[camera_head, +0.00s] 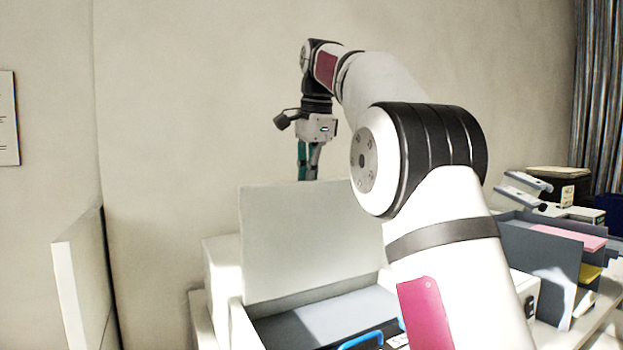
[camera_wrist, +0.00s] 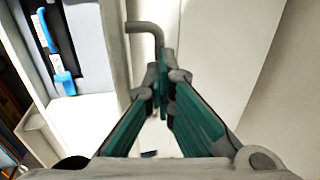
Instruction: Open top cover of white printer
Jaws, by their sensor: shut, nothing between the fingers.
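The white printer (camera_head: 222,270) stands below my arm. Its top cover (camera_head: 310,240) is raised and stands nearly upright, with the dark tray-like interior (camera_head: 335,312) and a blue handle (camera_head: 360,340) showing in front. My gripper (camera_head: 309,176) points down at the cover's top edge, and its tips are partly hidden behind the cover. In the wrist view my gripper (camera_wrist: 163,88) has its green-padded fingers together and empty. The cover's edge (camera_wrist: 114,45) runs just left of the fingertips, with the blue handle (camera_wrist: 63,82) beyond it. I cannot tell if the fingers touch the cover.
A white upright panel (camera_head: 78,290) stands at the left. A grey organizer (camera_head: 540,260) with pink and yellow papers stands at the right, with a dark box (camera_head: 560,185) behind it. A plain wall (camera_head: 200,120) is behind the printer. The space above the printer's left side is clear.

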